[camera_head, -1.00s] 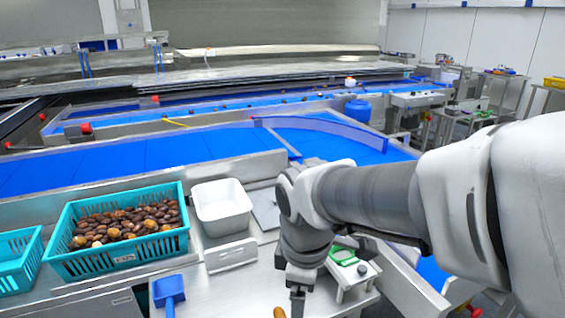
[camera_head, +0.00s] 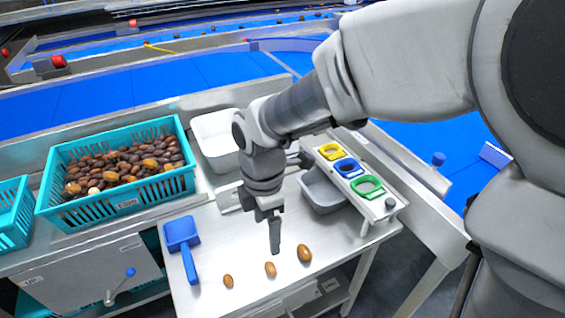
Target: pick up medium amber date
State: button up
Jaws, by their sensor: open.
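Three dates lie in a row on the steel table (camera_head: 205,290). The left one (camera_head: 228,281) is the smallest and brown. The middle one, the medium amber date (camera_head: 270,269), is lighter in tone. The right one (camera_head: 304,253) is the largest and brown. My gripper (camera_head: 274,248) is open and points down just above and behind the middle date, with nothing visible in it. From this side its fingers overlap, so the gap between them is hidden.
A blue scoop (camera_head: 183,240) lies left of the dates. A teal crate (camera_head: 120,203) full of dates and a white bin (camera_head: 212,150) stand behind.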

jog(key=b, duration=0.3)
send_over(270, 266)
jog(key=f, duration=0.6)
jog(key=s+f, duration=0.1)
jog(key=f, duration=0.3)
jog(key=shift+f, duration=0.1)
jog(key=shift+w+f+b, duration=0.25)
jog(key=shift+f+b, duration=0.25)
jog(key=shift+f, duration=0.95)
jog(key=shift+w+f+b, duration=0.2)
jog(key=shift+f+b, duration=0.3)
jog(key=shift+f, duration=0.9)
jog(key=shift+r, duration=0.1)
jog(key=c, duration=0.9)
